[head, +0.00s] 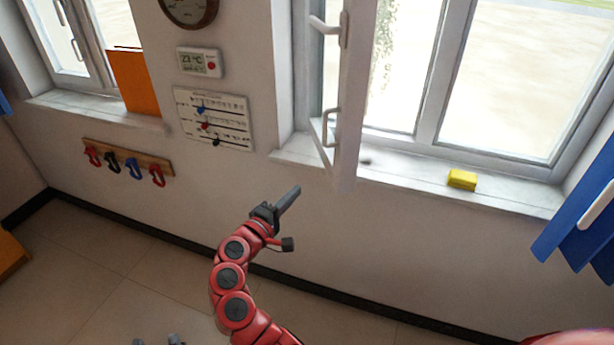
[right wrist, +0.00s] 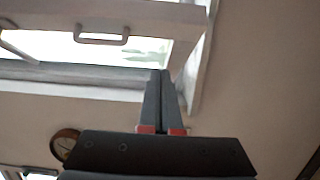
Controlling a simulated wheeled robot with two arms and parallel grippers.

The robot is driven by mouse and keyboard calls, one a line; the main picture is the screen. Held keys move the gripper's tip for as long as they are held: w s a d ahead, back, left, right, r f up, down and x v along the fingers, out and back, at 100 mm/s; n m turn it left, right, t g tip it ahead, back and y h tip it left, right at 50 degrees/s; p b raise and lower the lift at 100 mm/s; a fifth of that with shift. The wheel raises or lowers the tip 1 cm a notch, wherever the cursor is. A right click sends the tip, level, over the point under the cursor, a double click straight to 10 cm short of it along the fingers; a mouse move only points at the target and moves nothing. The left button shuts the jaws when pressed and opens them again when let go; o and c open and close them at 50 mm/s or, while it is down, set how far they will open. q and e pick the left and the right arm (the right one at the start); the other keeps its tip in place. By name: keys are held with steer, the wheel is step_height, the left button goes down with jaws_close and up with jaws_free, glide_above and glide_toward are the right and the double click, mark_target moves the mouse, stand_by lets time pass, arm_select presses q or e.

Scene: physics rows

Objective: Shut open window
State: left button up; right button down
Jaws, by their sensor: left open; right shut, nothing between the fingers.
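The open window sash (head: 351,95) is white and swung into the room, seen nearly edge-on in the head view. It has a lever handle (head: 326,25) high up and a pull handle (head: 330,127) lower down. In the right wrist view, a pale bar handle (right wrist: 101,39) shows on a white frame at the top. My right gripper (head: 293,193) is shut and empty, in front of the wall, below and left of the sash's lower corner. Its closed fingers (right wrist: 160,80) also show in the right wrist view. My left gripper (head: 158,342) is open, barely showing at the bottom edge.
A yellow block (head: 462,180) sits on the right windowsill (head: 520,195). A blue curtain (head: 580,230) hangs at the right. A hook rack (head: 128,158), a slider panel (head: 214,119) and a thermostat (head: 200,62) are on the wall. An orange board (head: 133,82) stands at the left sill.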

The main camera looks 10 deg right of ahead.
mark_target(335, 164)
steer(key=p+x, duration=0.2)
steer(key=x, duration=0.2)
steer(key=s+d+p+x, duration=0.1)
steer(key=p+x, duration=0.1)
steer(key=x, duration=0.2)
steer(key=p+x, duration=0.1)
steer(key=x, duration=0.3)
steer(key=shift+s+d+p, duration=0.3)
steer(key=shift+d+p, duration=0.05)
steer(key=shift+p, duration=0.05)
steer(key=shift+d+f, duration=0.1)
steer(key=shift+d, duration=0.2)
steer(key=shift+f, duration=0.1)
